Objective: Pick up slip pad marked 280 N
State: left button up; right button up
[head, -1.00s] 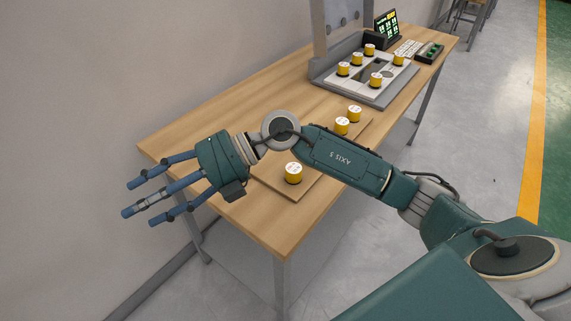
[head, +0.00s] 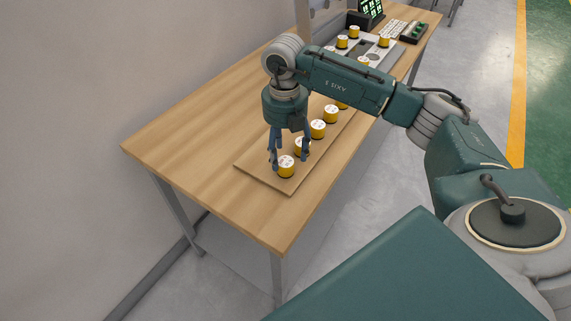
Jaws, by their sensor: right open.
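Several short yellow cylinders with white printed tops, the slip pads, stand in a row on a thin wooden board (head: 255,167). The nearest pad (head: 286,168) is at the board's front end, with a second pad (head: 301,148), a third pad (head: 318,129) and others behind it. The print is too small to read, so I cannot tell which is marked 280 N. My right gripper (head: 289,158) points down, open, its blue fingers at the two nearest pads. A finger partly covers the second pad. I cannot tell whether any finger touches a pad. My left gripper is out of view.
The wooden table (head: 190,135) is clear to the left of the board. At its far end are a grey fixture plate (head: 385,55) with more yellow pads, a small lit display (head: 370,8) and a dark green button box (head: 414,33). A wall runs along the left.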

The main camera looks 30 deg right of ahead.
aim_at(285, 161)
jog(key=f+p, duration=0.2)
jog(key=f, duration=0.2)
jog(key=shift+w+f, duration=0.2)
jog(key=shift+d+f, duration=0.1)
jog(key=shift+f, duration=0.2)
jog(key=c, duration=1.4)
